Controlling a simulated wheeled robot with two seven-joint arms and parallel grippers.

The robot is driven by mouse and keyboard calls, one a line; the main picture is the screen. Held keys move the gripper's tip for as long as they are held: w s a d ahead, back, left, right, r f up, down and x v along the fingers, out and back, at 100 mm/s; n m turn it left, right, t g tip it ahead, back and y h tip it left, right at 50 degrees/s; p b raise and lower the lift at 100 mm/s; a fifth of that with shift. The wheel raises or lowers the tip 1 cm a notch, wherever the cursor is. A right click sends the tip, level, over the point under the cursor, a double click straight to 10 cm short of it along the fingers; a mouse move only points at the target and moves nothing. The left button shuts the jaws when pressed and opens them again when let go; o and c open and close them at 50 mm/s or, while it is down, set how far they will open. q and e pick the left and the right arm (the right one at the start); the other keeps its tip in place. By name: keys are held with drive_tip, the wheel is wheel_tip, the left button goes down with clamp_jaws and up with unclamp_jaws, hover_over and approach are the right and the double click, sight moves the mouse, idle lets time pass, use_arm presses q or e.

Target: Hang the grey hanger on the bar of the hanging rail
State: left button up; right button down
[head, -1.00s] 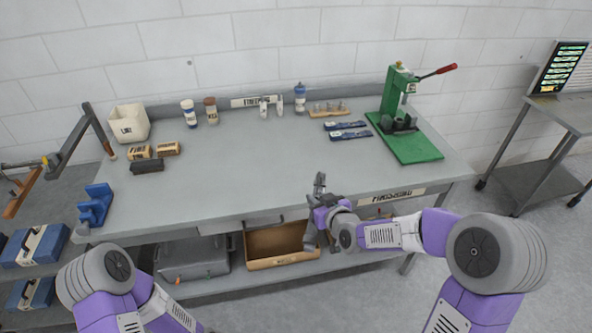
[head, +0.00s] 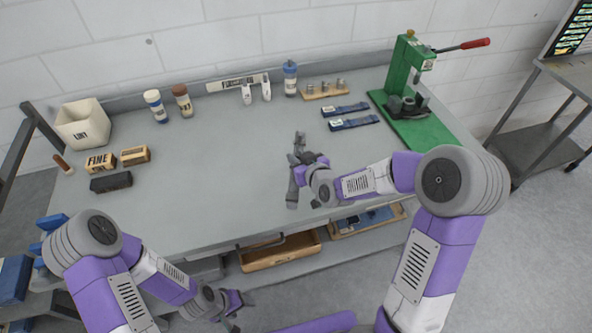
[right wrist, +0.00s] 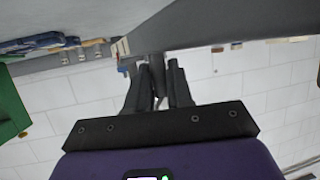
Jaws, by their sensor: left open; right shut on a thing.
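My right gripper (head: 297,165) is above the front part of the workbench, right of its middle. It is shut on a slim dark grey piece, which I take to be the grey hanger (head: 292,193); its full outline is hard to make out. In the right wrist view the fingers (right wrist: 160,85) are close together, and a grey shape beyond them cannot be told apart from the bench. My left gripper (head: 232,305) is open and empty, low in front of the bench. A dark grey frame, apparently the hanging rail (head: 42,127), stands at the left, partly out of view.
The workbench (head: 220,170) is clear in its middle. A lint bin (head: 83,125), small boxes (head: 135,156) and bottles (head: 155,106) stand at the left and back. A green press (head: 405,85) stands at the right.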

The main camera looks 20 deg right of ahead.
drive_tip(key=shift+f+b, duration=0.35)
drive_tip(key=shift+f, duration=2.4)
drive_tip(key=shift+f, duration=0.1)
drive_tip(key=c, duration=1)
unclamp_jaws()
